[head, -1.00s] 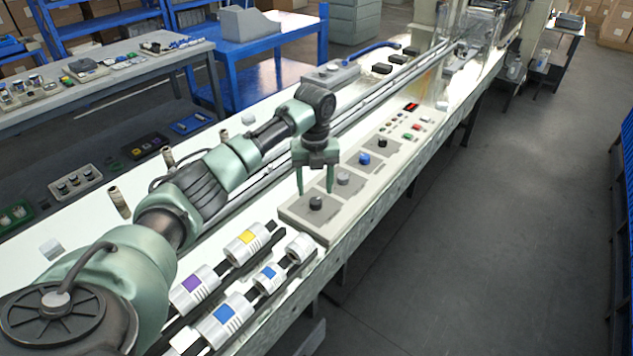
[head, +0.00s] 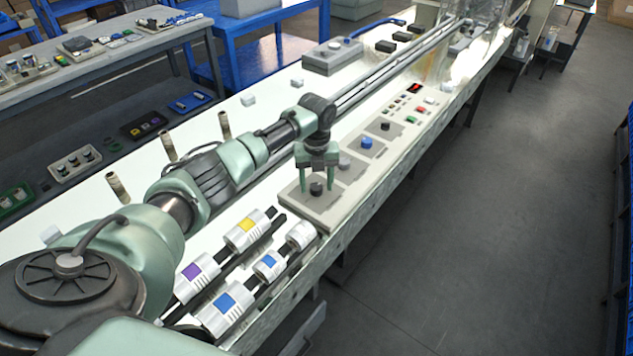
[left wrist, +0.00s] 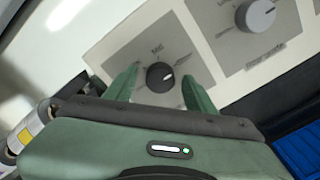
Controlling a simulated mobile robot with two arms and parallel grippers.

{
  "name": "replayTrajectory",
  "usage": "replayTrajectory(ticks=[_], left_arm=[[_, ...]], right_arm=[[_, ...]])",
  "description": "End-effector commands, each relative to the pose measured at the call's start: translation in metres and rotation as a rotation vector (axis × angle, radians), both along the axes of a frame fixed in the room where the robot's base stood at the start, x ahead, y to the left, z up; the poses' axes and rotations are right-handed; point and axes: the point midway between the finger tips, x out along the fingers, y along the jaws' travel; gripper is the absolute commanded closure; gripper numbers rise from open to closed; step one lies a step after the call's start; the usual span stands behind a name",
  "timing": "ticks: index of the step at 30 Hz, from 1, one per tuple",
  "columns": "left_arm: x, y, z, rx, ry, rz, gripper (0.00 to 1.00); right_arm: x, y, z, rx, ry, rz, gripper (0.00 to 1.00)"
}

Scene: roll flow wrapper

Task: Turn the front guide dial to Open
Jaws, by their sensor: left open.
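The control panel (head: 296,205) lies along the near edge of the machine bed. Its nearest dial is a black round knob (head: 316,189) on a grey plate, and I take it as the front guide dial. In the left wrist view this black knob (left wrist: 159,76) has a light pointer mark towards the right, and small print around it is too blurred to read surely. My left gripper (head: 317,184) points down with its fingers on either side of the knob. The gripper (left wrist: 159,88) is open, with gaps between fingers and knob. My right gripper is not in view.
A grey dial (head: 344,162), a blue dial (head: 366,143) and another black dial (head: 385,126) follow along the panel, then small buttons (head: 411,119). The grey dial (left wrist: 255,15) is close to my left gripper. Film rolls (head: 242,230) lie nearer me. Floor is clear at right.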

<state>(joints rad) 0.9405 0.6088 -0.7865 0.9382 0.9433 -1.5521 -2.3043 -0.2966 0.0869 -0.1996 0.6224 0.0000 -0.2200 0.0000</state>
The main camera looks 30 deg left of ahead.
Motion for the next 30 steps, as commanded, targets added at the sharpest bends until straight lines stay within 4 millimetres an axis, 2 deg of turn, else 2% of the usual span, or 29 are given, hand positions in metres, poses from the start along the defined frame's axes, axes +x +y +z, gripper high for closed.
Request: replayTrajectory(ticks=[3, 9, 20, 30], left_arm=[[0.000, 0.000, 0.000, 0.000, 0.000, 0.000, 0.45], [0.000, 0.000, 0.000, 0.000, 0.000, 0.000, 1.00], [0.000, 0.000, 0.001, 0.000, 0.001, 0.047, 1.00], [0.000, 0.000, 0.003, -0.001, 0.002, 0.282, 1.00]], right_arm=[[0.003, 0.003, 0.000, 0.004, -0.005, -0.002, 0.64], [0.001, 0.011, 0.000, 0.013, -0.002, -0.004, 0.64], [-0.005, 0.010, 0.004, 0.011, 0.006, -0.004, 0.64], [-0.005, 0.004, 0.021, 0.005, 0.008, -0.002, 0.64]])
